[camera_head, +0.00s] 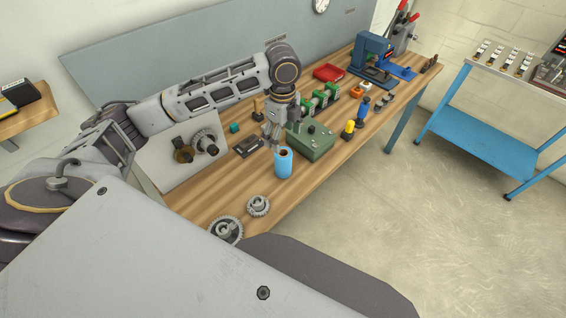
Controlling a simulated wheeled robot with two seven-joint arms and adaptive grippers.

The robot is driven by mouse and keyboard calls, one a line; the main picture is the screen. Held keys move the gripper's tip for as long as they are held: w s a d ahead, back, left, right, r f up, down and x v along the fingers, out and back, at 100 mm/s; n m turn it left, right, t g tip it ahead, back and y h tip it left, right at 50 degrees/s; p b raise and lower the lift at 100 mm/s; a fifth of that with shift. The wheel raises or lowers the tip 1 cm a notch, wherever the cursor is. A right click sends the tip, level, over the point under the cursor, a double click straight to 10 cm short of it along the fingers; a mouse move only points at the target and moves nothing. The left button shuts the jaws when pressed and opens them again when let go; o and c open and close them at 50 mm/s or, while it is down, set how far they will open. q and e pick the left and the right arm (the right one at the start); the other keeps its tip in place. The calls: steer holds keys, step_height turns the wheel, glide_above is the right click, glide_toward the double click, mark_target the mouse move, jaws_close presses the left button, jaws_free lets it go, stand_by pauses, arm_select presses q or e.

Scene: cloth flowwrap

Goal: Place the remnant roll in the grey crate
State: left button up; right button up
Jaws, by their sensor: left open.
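A light blue cylinder (283,163) with a dark hollow top stands upright near the front edge of the wooden workbench. It looks like the remnant roll, but I cannot be sure. My left gripper (272,138) points down at the cylinder's upper left, very close to its top rim. It is open, and I see nothing held in it. Whether a finger touches the rim is too small to tell. I cannot make out a grey crate. My right gripper is not in view.
The wooden workbench (240,185) holds gears (226,230), a green box (311,142) right beside the cylinder, a yellow-topped item (348,128), a red tray (328,72) and a blue press (371,55). A blue trolley (480,142) stands right, across open floor.

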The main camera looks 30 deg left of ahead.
mark_target(283, 154)
arm_select(q)
step_height(283, 154, down, 8)
steer(key=shift+f, duration=0.3)
stand_by(0.3)
steer(key=shift+w+d+f+p, duration=0.1)
steer(key=shift+f+p, duration=0.05)
steer(key=shift+f, duration=1.15)
steer(key=shift+d+f+p, duration=0.1)
steer(key=shift+f+p, duration=0.05)
steer(key=shift+f, duration=1.15)
steer(key=c, duration=1.2)
steer(key=shift+r, duration=0.15)
steer(key=shift+r, duration=4.9)
